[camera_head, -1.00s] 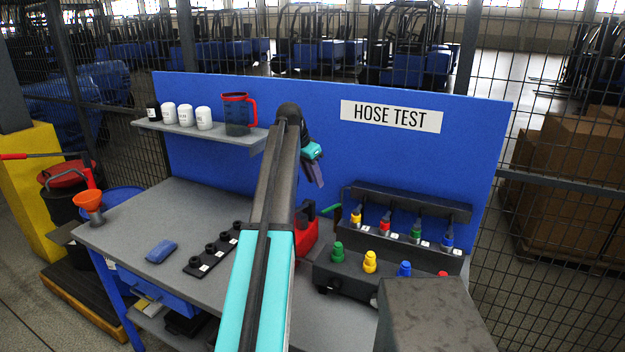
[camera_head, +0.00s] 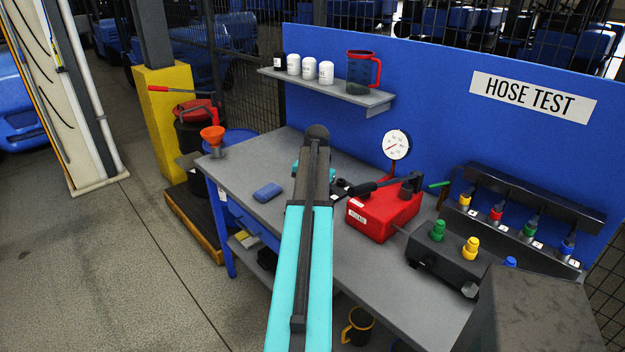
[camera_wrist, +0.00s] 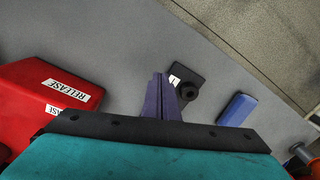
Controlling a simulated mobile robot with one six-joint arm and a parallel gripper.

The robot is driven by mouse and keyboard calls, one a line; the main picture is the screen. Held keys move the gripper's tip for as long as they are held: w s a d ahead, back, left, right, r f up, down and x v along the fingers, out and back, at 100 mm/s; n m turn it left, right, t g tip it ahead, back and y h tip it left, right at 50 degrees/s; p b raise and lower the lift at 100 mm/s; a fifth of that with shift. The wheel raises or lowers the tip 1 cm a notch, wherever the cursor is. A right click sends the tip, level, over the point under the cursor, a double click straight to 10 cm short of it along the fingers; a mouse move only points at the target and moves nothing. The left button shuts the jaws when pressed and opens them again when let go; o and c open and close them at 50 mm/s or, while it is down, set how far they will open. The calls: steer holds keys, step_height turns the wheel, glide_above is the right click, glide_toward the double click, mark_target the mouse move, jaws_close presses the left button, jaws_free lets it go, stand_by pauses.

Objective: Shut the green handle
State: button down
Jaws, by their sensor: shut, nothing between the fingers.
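A small green handle (camera_head: 439,184) sticks out beside the red pump unit (camera_head: 383,214), in front of the blue board. It is not visible in the wrist view. The red unit carries a black lever and a round gauge (camera_head: 396,145); its side, with RELEASE labels, shows at the left of the wrist view (camera_wrist: 45,95). My gripper's purple fingers (camera_wrist: 161,82) are together and empty, pointing over the grey bench between the red unit and a black block (camera_wrist: 185,80). In the head view my arm mostly hides the gripper, left of the red unit and apart from the handle.
A valve block with green (camera_head: 438,231) and yellow (camera_head: 471,248) knobs sits right of the red unit. Behind it is a rack (camera_head: 520,205) of coloured connectors. A shelf (camera_head: 330,88) holds bottles and a jug. A blue block (camera_head: 268,192) lies on the bench.

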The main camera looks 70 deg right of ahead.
steer(key=w+a+f+n+y, duration=0.1)
steer(key=w+a+f+n, duration=0.1)
steer(key=w+a+f, duration=0.65)
steer(key=w+a+f+n+g+y, duration=0.1)
steer(key=w+a+f+n, duration=0.3)
steer(key=a, duration=0.7)
steer(key=w+a+f+n+y, duration=0.1)
steer(key=w+a+f, duration=0.5)
steer(key=a+f, duration=0.25)
steer(key=s+a+f+n+g, duration=0.1)
steer(key=s+a+f+n, duration=0.1)
steer(key=a+f, duration=0.5)
steer(key=s+a+f+n+g+h+b, duration=0.15)
steer(key=a+f, duration=0.25)
steer(key=a, duration=0.6)
steer(key=s+a+f+n+g+y, duration=0.1)
steer(key=a+f+n, duration=0.3)
steer(key=a, duration=0.5)
steer(key=s+a+f+n+g+h, duration=0.2)
steer(key=s+a+f+n, duration=0.2)
steer(key=s+a+f, duration=0.5)
steer(key=s+a, duration=0.3)
steer(key=shift+s, duration=0.35)
